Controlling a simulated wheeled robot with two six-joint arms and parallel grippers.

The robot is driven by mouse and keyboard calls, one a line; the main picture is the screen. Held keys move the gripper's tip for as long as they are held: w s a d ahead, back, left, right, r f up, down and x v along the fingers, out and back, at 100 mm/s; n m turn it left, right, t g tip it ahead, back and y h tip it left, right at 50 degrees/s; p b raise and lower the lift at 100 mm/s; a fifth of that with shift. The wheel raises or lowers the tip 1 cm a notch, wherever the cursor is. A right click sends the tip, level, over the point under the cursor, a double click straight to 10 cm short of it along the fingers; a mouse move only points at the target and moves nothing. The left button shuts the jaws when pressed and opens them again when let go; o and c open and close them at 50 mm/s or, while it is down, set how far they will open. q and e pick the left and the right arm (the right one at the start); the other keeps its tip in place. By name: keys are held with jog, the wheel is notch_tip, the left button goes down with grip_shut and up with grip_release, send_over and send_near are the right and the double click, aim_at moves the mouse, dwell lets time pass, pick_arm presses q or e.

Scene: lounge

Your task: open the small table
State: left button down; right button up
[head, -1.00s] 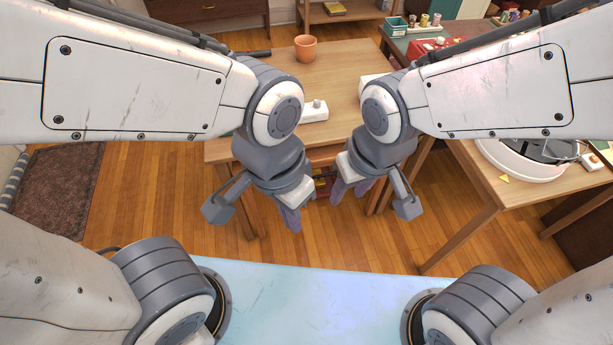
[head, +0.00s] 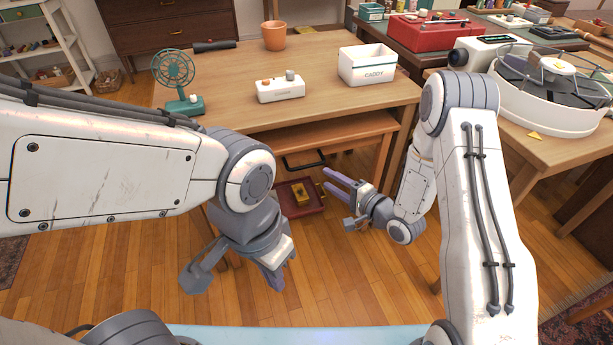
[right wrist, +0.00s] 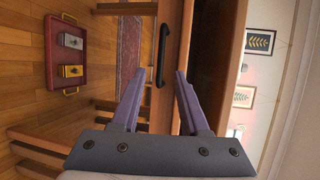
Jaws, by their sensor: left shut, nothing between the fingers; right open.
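The small wooden table (head: 225,115) stands ahead in the head view. Below its front edge is a wooden front with a black bar handle (head: 303,161). In the right wrist view, the handle (right wrist: 161,55) lies just ahead of the open fingers, with a dark gap beside the wooden front. I cannot tell how far the front stands out. My right gripper (head: 326,179) is open and empty, to the right of the handle and apart from it. My left gripper (head: 274,279) is shut and empty, low in front of the table.
On the tabletop are a teal fan (head: 175,72), a terracotta pot (head: 274,36), a white box with knobs (head: 281,91) and a white caddy (head: 367,66). A red tray (head: 313,208) lies on the floor below. Another table (head: 530,150) stands at the right.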

aim_at(308, 165)
jog(key=b+x, duration=0.2)
jog(key=x, duration=0.8)
jog(key=shift+a, duration=0.1)
grip_shut()
dwell(1.1)
